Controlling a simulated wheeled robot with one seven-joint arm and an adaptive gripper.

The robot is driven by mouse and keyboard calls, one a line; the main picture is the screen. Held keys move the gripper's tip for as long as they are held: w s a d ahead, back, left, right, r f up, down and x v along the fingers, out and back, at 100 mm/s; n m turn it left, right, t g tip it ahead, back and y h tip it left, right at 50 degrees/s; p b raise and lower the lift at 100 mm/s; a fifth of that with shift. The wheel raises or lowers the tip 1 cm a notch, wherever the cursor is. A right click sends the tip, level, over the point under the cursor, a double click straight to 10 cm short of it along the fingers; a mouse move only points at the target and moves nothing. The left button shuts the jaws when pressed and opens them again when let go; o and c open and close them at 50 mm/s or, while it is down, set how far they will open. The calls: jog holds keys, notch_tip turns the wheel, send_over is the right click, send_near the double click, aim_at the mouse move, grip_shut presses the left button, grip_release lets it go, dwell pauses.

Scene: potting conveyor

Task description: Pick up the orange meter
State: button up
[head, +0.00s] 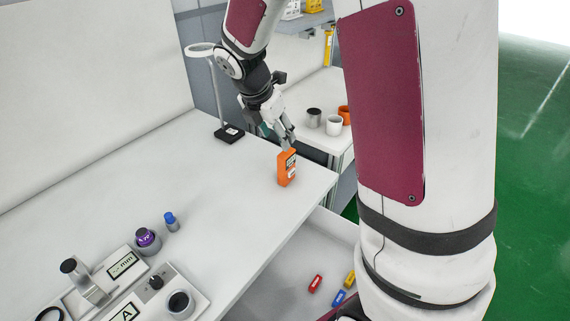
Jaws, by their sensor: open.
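The orange meter (286,171) stands upright on the white table near its right corner in the head view. It is a small box with a pale display and dark markings on its face. My gripper (289,144) is open just above the top of the meter, with its fingers pointing down. One finger overlaps the meter's top edge in the picture. I cannot tell whether the fingers touch the meter or reach around it.
A lamp-like stand (229,133) stands behind my gripper. Cups (333,125) sit on another table beyond. Instruments (123,264) fill the near left. An open drawer (275,275) holds small coloured blocks. The table around the meter is clear.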

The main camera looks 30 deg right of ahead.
aim_at(284, 153)
jog(key=x, duration=0.7)
jog(key=shift+f, duration=0.3)
jog(key=shift+w+x, duration=0.15)
jog(key=shift+x, duration=1.2)
jog(key=shift+w+x, duration=0.15)
jog(key=shift+x, duration=1.2)
jog(key=shift+d+r, duration=0.1)
jog(key=shift+d, duration=0.05)
grip_shut()
